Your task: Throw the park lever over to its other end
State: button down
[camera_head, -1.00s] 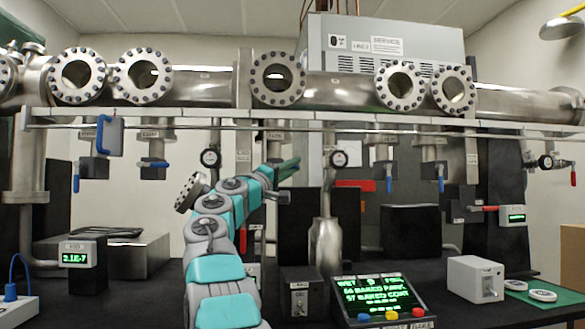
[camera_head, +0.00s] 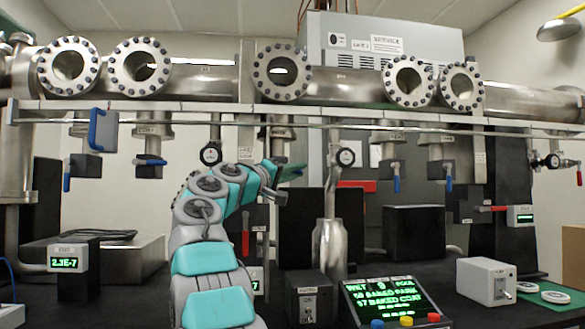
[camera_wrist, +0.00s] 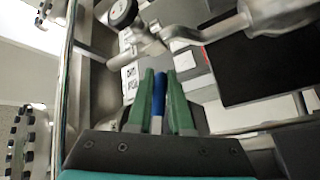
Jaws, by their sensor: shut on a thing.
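A blue lever handle (camera_wrist: 158,95) stands between the green fingers of my gripper (camera_wrist: 158,76) in the wrist view, and the fingers are shut on it. A white label (camera_wrist: 130,82) is beside the fingertips; its text is too blurred to read surely, so I cannot confirm it is the park lever. In the head view my gripper (camera_head: 290,172) is under the middle valve of the pipe, its green fingers pointing right. The lever there is hidden by the gripper and wrist.
A shelf edge and thin rail (camera_head: 340,122) run above my gripper. Other blue-handled valves hang left (camera_head: 150,162) and right (camera_head: 396,184). A round gauge (camera_head: 345,157) and a steel bottle (camera_head: 328,245) stand close to the right. A display console (camera_head: 392,300) is on the bench.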

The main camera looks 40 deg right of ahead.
jog(key=shift+f, duration=0.15)
jog(key=c, duration=0.8)
grip_release()
jog(key=shift+c, duration=0.2)
